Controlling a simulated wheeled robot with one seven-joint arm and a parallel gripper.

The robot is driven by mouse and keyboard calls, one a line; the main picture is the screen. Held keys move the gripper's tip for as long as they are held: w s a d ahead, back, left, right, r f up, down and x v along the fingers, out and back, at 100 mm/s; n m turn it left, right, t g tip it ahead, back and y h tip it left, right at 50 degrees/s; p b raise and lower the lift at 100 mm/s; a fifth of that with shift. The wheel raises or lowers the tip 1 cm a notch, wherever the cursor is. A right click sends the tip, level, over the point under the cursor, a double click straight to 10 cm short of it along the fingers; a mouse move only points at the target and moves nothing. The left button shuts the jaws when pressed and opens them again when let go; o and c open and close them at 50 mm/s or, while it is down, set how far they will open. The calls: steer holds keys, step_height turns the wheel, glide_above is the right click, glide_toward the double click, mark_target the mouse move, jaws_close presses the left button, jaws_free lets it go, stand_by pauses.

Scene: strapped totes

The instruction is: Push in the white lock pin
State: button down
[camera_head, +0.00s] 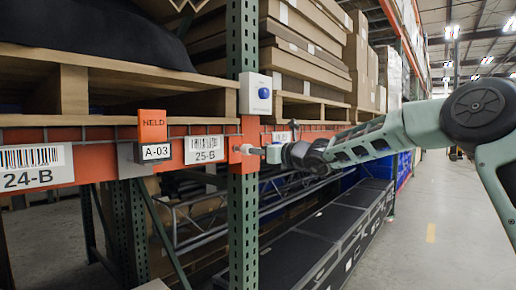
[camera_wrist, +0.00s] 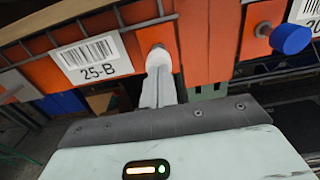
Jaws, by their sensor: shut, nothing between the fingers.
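The white lock pin (camera_head: 243,149) sticks out of the orange beam end plate at the green upright, just right of the 25-B label. In the wrist view the pin (camera_wrist: 158,50) shows only as a small pale tip at the orange plate, mostly hidden behind my fingers. My gripper (camera_head: 262,151) is shut and empty, reaching in from the right with its fingertips at the pin's outer end. In the wrist view the closed fingers (camera_wrist: 158,75) line up with the pin. I cannot tell whether they touch it.
A white box with a blue button (camera_head: 263,94) is on the upright above the pin. A blue knob (camera_wrist: 290,38) sits on the orange beam to the right. An orange HELD tag (camera_head: 152,125) over an A-03 plate is on the left beam. The aisle floor (camera_head: 435,225) is clear.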

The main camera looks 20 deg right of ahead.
mark_target(247, 150)
steer(key=shift+w+a, duration=0.1)
steer(key=x, duration=0.3)
steer(key=shift+w, duration=0.1)
steer(key=shift+a+r, duration=0.1)
steer(key=shift+r, duration=0.05)
stand_by(0.3)
